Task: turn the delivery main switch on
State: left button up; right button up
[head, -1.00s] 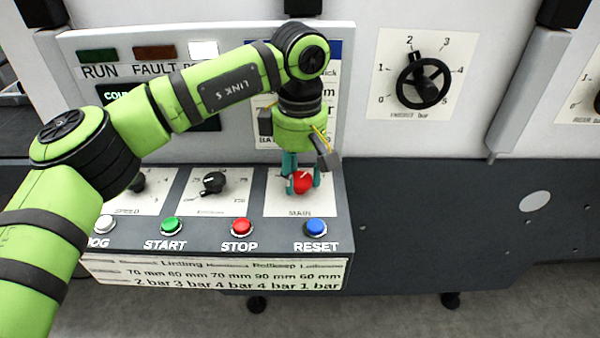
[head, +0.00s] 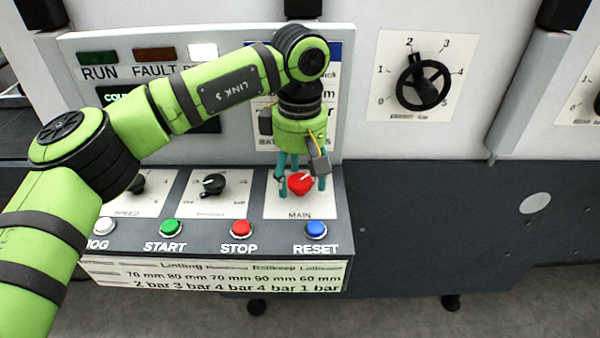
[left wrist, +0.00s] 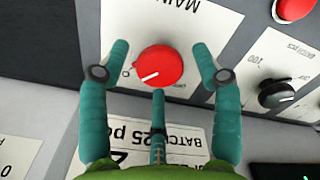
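The main switch is a red round knob (head: 300,185) with a white pointer line, on a white plate (head: 285,208) marked MAIN at the right of the sloped console. Its pointer is towards the upper right in the head view. In the left wrist view the knob (left wrist: 160,67) is fully visible, its pointer towards the lower left; a small marking beside it is not clearly readable. My left gripper (head: 301,184) is open over the knob, its teal fingers (left wrist: 157,78) spread on either side with visible gaps. My right gripper is not in view.
Below the switch are the blue RESET (head: 316,229), red STOP (head: 241,229) and green START (head: 170,224) buttons. A black dial (head: 213,184) sits to the left. A display panel (head: 335,100) stands behind. A pressure handwheel (head: 423,85) is on the wall at right.

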aim_at(300, 180)
pick_arm(q)
notch_tip(300, 180, up, 12)
dwell(0.7)
